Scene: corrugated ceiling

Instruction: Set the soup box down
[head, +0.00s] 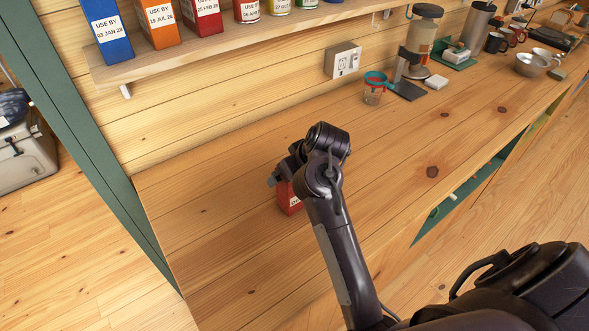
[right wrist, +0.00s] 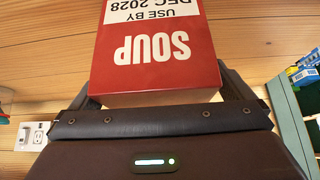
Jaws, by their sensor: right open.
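The red soup box (head: 289,200) appears to rest upright on the wooden counter, partly hidden behind my right gripper (head: 281,178). In the right wrist view the soup box (right wrist: 155,62) fills the middle, with its SOUP lettering upside down and a white use-by label reading DEC 2028. My right gripper is open, with one finger on each side of the box. The fingertips are hidden from the wrist camera, so contact cannot be told. My left gripper is not in view.
The wooden counter (head: 215,215) is clear around the box. A shelf (head: 150,70) above holds several labelled boxes and cans. A wall socket (head: 343,60), a cup (head: 374,90) and a coffee maker (head: 420,45) are farther back. A green post (head: 95,150) stands at left.

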